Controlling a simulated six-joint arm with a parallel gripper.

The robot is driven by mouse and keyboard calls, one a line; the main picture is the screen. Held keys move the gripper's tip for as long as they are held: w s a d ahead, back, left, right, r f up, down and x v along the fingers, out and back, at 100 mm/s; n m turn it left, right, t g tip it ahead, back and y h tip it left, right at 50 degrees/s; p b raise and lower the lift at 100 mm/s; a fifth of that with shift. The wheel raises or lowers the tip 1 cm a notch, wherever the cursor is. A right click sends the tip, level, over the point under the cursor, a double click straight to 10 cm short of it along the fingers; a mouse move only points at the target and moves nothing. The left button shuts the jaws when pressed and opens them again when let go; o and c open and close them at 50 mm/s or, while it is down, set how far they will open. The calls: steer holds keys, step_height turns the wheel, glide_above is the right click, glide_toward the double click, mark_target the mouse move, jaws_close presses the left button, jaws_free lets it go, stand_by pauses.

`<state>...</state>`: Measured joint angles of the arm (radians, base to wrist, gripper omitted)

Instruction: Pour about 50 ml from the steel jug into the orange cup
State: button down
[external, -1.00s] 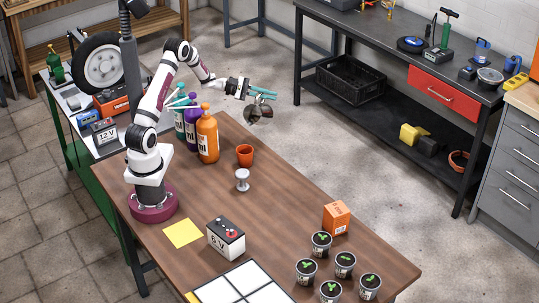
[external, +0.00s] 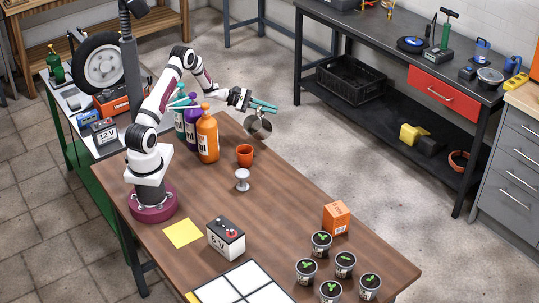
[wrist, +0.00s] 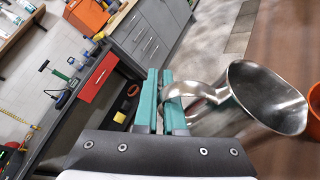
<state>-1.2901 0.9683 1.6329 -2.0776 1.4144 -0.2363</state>
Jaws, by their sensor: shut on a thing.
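The steel jug (external: 258,127) hangs from my gripper (external: 263,106), which is shut on its handle. In the wrist view the teal fingers (wrist: 160,100) close on the curved handle, and the jug's wide mouth (wrist: 268,97) shows at right. The jug appears tilted and is held in the air near the table's far edge. The orange cup (external: 244,156) stands upright on the wooden table, below and slightly left of the jug in the external view. Part of it shows at the wrist view's right edge (wrist: 314,105). I cannot tell the liquid level in either.
Orange (external: 208,136), purple and green bottles stand left of the cup. A small silvery stand (external: 242,180) is in front of it. A battery (external: 226,238), an orange box (external: 336,217) and several potted seedlings (external: 321,243) are nearer. The middle of the table is clear.

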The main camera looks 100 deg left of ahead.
mark_target(259, 122)
steer(key=w+a+f+n+g+h+b, duration=0.1)
steer(key=a+f+n+g+h+b, duration=0.1)
steer(key=a+f+n+h+b, duration=0.2)
steer(key=shift+w+a+f+n+b, duration=0.35)
steer(key=shift+f+n, duration=0.65)
steer(key=shift+f, duration=0.9)
